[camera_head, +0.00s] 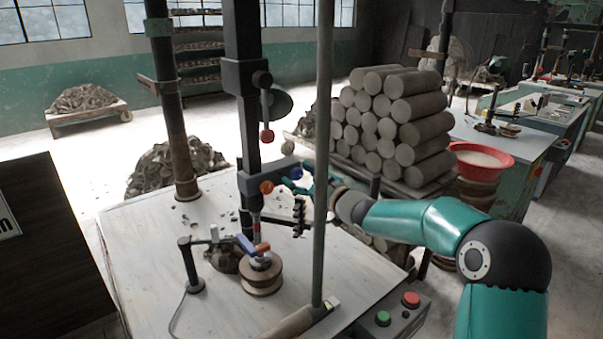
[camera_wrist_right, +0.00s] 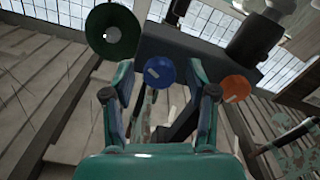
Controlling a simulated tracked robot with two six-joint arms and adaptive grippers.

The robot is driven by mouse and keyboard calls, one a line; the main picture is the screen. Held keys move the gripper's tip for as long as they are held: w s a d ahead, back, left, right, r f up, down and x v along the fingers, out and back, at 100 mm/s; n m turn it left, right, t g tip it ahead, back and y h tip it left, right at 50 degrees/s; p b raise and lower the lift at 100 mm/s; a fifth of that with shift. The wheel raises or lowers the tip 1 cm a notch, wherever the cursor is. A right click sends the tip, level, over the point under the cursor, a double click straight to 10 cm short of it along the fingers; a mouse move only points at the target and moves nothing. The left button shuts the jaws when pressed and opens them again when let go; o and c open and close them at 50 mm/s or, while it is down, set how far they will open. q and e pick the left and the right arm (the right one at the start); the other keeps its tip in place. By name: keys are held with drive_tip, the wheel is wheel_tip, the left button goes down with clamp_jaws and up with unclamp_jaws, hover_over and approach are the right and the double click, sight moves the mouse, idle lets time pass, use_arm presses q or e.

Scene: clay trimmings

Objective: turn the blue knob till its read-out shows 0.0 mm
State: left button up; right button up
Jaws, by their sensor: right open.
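The blue knob (camera_wrist_right: 160,72) shows round and face-on in the right wrist view, with a pale mark on it. It lies between the two spread fingers of my right gripper (camera_wrist_right: 160,80), near their tips. Whether they touch it I cannot tell. In the head view the blue knob (camera_head: 295,172) is on the dark column's side, partly hidden by my right gripper (camera_head: 292,182). My right gripper is open. An orange knob (camera_wrist_right: 236,88) is right of the blue one, outside the right finger. No legible read-out shows. My left gripper is not in view.
The orange knob (camera_head: 266,187) faces forward on the column. A red-tipped lever (camera_head: 266,135) hangs above. A grey pole (camera_head: 323,150) stands in front of my right gripper. A worktable (camera_head: 140,235) holds a round brown piece (camera_head: 262,275). Stacked clay cylinders (camera_head: 385,120) stand behind.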

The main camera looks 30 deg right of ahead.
drive_tip(key=shift+w, duration=0.1)
clamp_jaws()
drive_tip(key=shift+d, duration=0.1)
drive_tip(key=shift+m, duration=0.3)
drive_tip(key=m+p, duration=0.2)
drive_tip(key=m, duration=0.2)
drive_tip(key=shift+p, duration=0.35)
drive_tip(key=m+p, duration=0.1)
drive_tip(key=m, duration=0.2)
drive_tip(key=shift+m+p, duration=0.6)
drive_tip(key=shift+m, duration=0.5)
